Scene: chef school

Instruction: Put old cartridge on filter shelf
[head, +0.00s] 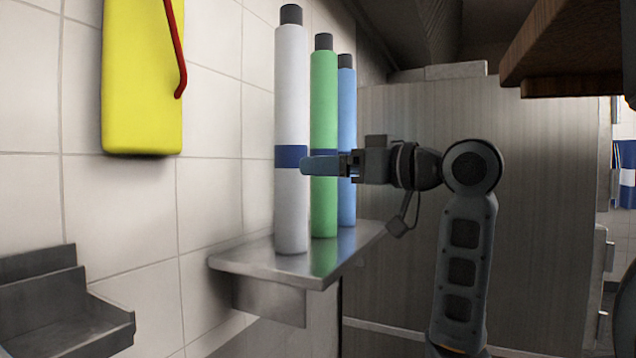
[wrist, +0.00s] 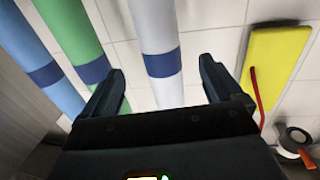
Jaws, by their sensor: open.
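Three tall cartridges with dark caps stand upright on the metal filter shelf (head: 255,262): white (head: 291,90), green (head: 323,100) and blue (head: 346,110). A blue band shows around the white one. Which is the old cartridge is not clear. My gripper (head: 308,166) is open at band height, its near fingertip overlapping the right edge of the white cartridge in the head view. In the wrist view, the white cartridge (wrist: 155,25) lies between the two fingers of my gripper (wrist: 161,70), with a gap on each side. The green cartridge (wrist: 70,30) is beside the left finger.
A yellow object (head: 140,80) with a red strip hangs on the tiled wall. A metal ledge (head: 60,315) is at the lower left. A wooden surface (head: 575,45) overhangs at the upper right. A metal cabinet side (head: 560,200) stands behind my arm.

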